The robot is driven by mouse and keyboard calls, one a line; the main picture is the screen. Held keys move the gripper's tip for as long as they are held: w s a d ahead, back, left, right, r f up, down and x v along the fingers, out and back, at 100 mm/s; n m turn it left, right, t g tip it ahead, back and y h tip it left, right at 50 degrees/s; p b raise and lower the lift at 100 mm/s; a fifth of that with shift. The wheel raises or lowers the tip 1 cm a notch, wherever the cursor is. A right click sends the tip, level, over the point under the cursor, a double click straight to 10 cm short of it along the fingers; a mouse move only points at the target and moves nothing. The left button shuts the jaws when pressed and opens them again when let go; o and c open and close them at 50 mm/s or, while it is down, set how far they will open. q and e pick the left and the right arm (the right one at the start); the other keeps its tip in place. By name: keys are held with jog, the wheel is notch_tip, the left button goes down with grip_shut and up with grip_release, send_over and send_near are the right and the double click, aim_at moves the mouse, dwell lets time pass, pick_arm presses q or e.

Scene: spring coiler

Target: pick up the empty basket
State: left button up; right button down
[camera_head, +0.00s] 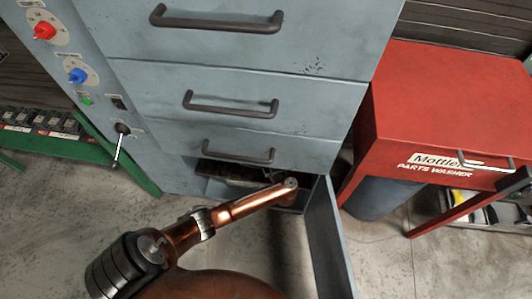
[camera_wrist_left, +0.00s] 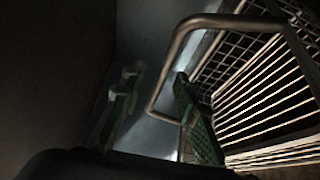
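The wire basket (camera_wrist_left: 262,95) fills the right of the dim left wrist view, with a metal loop handle (camera_wrist_left: 168,70) on its near side. My left gripper (camera_wrist_left: 160,112) shows there as two fingers with green pads, spread apart. The lower bend of the handle lies between the fingers in the picture; I cannot tell whether it touches them. Little of the basket's inside shows. In the head view my copper left arm reaches into the open bottom compartment (camera_head: 210,187) of the grey cabinet, and the gripper's fingertips are hidden. My right gripper does not show.
An open grey door (camera_head: 328,240) stands just right of my left arm. Closed drawers with dark handles (camera_head: 232,105) are above the compartment. A red parts washer (camera_head: 455,100) stands at right, a green rack (camera_head: 75,145) at left. Bare floor shows in front.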

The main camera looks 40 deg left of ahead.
pick_arm(q)
jog(key=shift+w+a, duration=0.1)
jog(key=shift+a, duration=0.05)
jog(key=shift+c, duration=0.3)
grip_shut()
dwell(0.5)
